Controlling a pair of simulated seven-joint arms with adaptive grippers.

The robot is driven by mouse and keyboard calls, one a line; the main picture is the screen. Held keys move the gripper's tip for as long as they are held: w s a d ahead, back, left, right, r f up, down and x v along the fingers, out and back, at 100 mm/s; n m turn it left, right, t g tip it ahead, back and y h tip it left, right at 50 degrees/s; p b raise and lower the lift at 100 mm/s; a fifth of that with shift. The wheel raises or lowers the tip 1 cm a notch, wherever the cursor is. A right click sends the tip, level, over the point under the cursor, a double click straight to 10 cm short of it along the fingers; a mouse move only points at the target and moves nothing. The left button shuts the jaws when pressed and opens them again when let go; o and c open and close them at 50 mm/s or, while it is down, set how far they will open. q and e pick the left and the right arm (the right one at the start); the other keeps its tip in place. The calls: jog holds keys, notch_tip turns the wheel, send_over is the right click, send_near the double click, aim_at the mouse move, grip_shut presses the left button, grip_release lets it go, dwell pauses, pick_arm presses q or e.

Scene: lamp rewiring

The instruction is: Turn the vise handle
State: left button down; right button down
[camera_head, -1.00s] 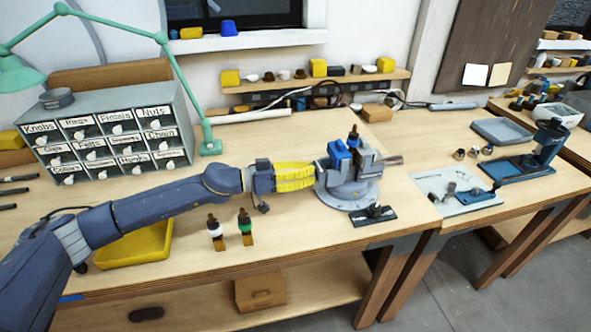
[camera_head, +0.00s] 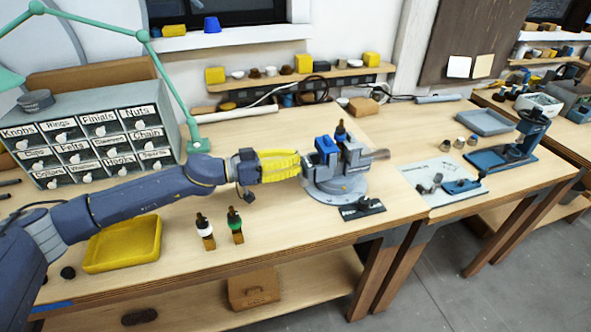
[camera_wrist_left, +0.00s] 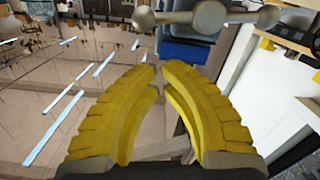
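The grey and blue vise (camera_head: 352,160) stands on its round base at the front right of the main bench. Its handle, a grey bar with rounded ends and a thicker hub, shows at the top of the left wrist view (camera_wrist_left: 208,17). The handle is hard to make out in the head view. My left gripper (camera_head: 299,165) points right at the vise's left side. Its yellow ribbed fingers (camera_wrist_left: 160,67) nearly meet at the tips, with nothing seen between them. The handle lies just beyond the tips; contact cannot be told. My right gripper is out of view.
Two small bottles (camera_head: 219,228) and a yellow tray (camera_head: 122,243) are below my left arm. A labelled drawer cabinet (camera_head: 95,140) stands behind it. Bench wood right of the bottles is clear.

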pick_arm(q)
jog(key=v, duration=1)
jog(key=shift+r, duration=0.4)
jog(key=shift+a, duration=0.1)
